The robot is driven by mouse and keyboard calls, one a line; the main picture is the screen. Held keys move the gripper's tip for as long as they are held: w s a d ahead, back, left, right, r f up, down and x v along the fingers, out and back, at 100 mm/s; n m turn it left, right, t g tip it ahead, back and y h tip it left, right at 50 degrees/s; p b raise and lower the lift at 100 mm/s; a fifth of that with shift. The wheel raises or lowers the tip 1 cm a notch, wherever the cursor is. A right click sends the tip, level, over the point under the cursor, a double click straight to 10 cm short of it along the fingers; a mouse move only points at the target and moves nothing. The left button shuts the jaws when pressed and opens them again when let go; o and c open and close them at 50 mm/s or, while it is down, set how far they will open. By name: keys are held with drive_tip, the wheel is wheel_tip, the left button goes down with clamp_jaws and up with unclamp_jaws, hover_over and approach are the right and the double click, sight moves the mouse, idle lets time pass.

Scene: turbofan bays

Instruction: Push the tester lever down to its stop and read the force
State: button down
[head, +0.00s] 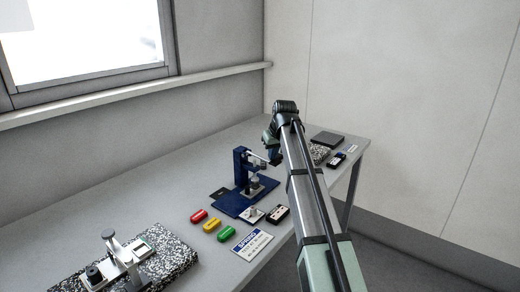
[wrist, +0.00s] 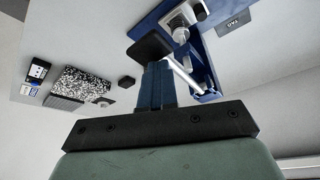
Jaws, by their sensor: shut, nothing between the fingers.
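The blue spring tester (head: 241,168) stands upright on a blue base plate on the bench. Its silver lever (head: 257,156) sticks out to the right from the column top. In the wrist view the lever (wrist: 183,75) runs from the blue column toward my fingertips. My gripper (head: 273,156) is shut and empty beside the lever's free end; its blue fingers show in the wrist view (wrist: 156,70). A dark rounded pad (wrist: 150,47) shows just beyond the fingertips. I cannot tell whether the fingers touch the lever or the pad. A small black-and-white unit (head: 279,214), possibly the readout, lies in front; its reading is illegible.
Red (head: 199,216), yellow (head: 211,225) and green (head: 226,234) blocks and a blue-white sign (head: 251,243) lie in front of the tester. A speckled slab (head: 172,262) with a gauge stand is at front left. Another speckled slab (wrist: 83,85) lies beyond my gripper.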

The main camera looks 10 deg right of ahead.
drive_tip(key=shift+f, duration=1.5)
drive_tip(key=shift+s+f, duration=0.1)
drive_tip(key=shift+f, duration=0.05)
idle(0.3)
wheel_tip(320, 180, up, 14)
idle(1.9)
